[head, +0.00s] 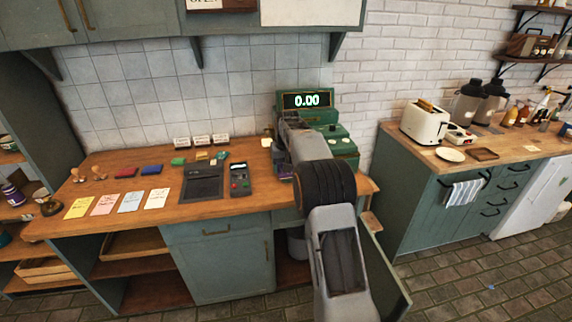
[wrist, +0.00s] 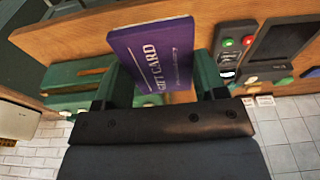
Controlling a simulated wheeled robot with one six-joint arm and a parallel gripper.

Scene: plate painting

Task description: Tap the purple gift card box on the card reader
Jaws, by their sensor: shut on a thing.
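The purple gift card box (wrist: 155,55), with white "GIFT CARD" lettering, stands between the two fingers of my gripper (wrist: 160,88) in the wrist view. My gripper is shut on it. The dark card reader (head: 239,180) stands on the wooden counter in the head view, left of my arm. In the wrist view the reader (wrist: 240,62) shows its red and green buttons to the right of the box, and the two appear apart. In the head view my arm hides most of the gripper and the box.
A green cash register (head: 335,135) reading 0.00 stands behind my arm. A black tray (head: 203,182) lies left of the reader. Coloured paper cards (head: 104,204), stamps and small blocks lie further left. A white toaster (head: 425,122) stands on the right counter.

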